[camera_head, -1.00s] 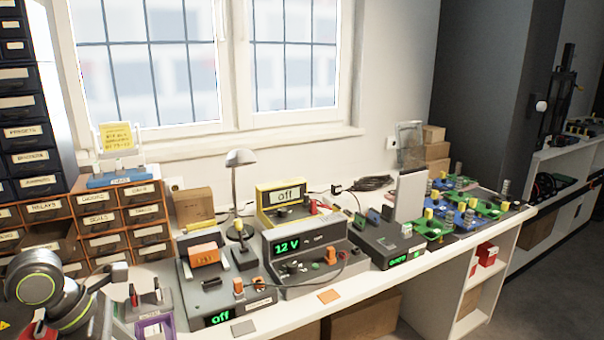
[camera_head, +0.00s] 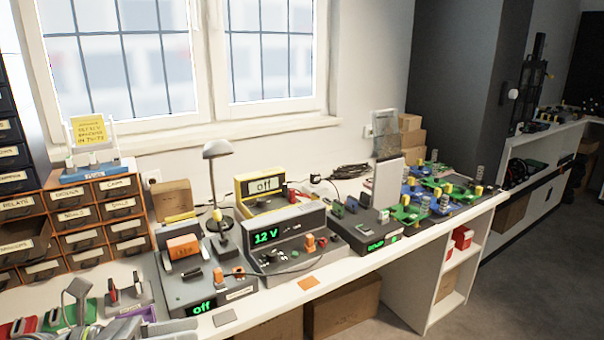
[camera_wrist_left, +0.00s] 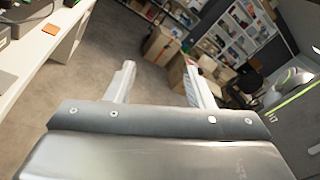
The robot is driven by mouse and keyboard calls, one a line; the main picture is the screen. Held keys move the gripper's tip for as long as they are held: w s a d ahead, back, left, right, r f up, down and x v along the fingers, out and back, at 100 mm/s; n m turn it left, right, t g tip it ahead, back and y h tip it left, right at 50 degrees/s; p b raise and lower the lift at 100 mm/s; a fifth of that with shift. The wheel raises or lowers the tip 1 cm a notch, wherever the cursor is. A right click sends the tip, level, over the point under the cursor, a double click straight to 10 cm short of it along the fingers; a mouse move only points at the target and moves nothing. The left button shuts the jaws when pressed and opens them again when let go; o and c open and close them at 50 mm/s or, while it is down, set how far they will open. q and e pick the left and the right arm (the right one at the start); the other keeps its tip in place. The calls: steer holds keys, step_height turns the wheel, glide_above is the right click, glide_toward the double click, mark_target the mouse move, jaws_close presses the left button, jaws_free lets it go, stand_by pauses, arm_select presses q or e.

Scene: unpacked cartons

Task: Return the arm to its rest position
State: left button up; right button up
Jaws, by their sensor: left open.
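My left gripper (camera_wrist_left: 160,72) is open and empty in the left wrist view. Its two pale fingers stand well apart with the floor between and beyond them. In the head view, grey parts of my left arm show only at the bottom left corner, in front of the workbench (camera_head: 262,318); most of the arm is cut off by the frame edge. My right gripper is not in view.
The bench carries a grey unit reading off (camera_head: 205,290), a 12 V supply (camera_head: 287,240), a yellow meter (camera_head: 262,190), a lamp (camera_head: 216,150) and circuit boards. Drawers (camera_head: 100,215) stand left. In the wrist view, open floor (camera_wrist_left: 100,55) lies beside cartons (camera_wrist_left: 162,45).

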arm_select(q)
steer(key=w+a+r+n+t+y, duration=0.15)
steer(key=a+n+t, duration=0.25)
steer(key=n+t, duration=0.4)
steer(key=w+a+r+n+t+y, duration=0.1)
steer(key=a+r+n+t+y, duration=0.2)
steer(key=n+t, duration=0.55)
steer(key=s+a+f+n+g+y, duration=0.1)
steer(key=a+f+n+g+y, duration=0.3)
steer(key=f+n+y, duration=0.5)
steer(key=s+a+f+n+g+y, duration=0.2)
steer(key=a+f+n+y, duration=0.4)
steer(key=n, duration=0.6)
steer(key=s+d+f+n+g+h, duration=0.1)
steer(key=s+d+f+n+g, duration=0.2)
steer(key=s+f+g, duration=0.55)
steer(key=s+d+f+n+g+h, duration=0.15)
steer(key=s+f+n+g, duration=0.3)
steer(key=s+f, duration=0.55)
step_height(320, 180, down, 19)
steer(key=a+g+p, duration=0.1)
steer(key=p, duration=0.4)
steer(key=s+d+f+g+p, duration=0.1)
steer(key=s+f+p, duration=0.2)
steer(key=s+f, duration=0.9)
steer(key=s, duration=0.3)
steer(key=shift+s+m+p, duration=0.35)
steer(key=shift+m, duration=0.05)
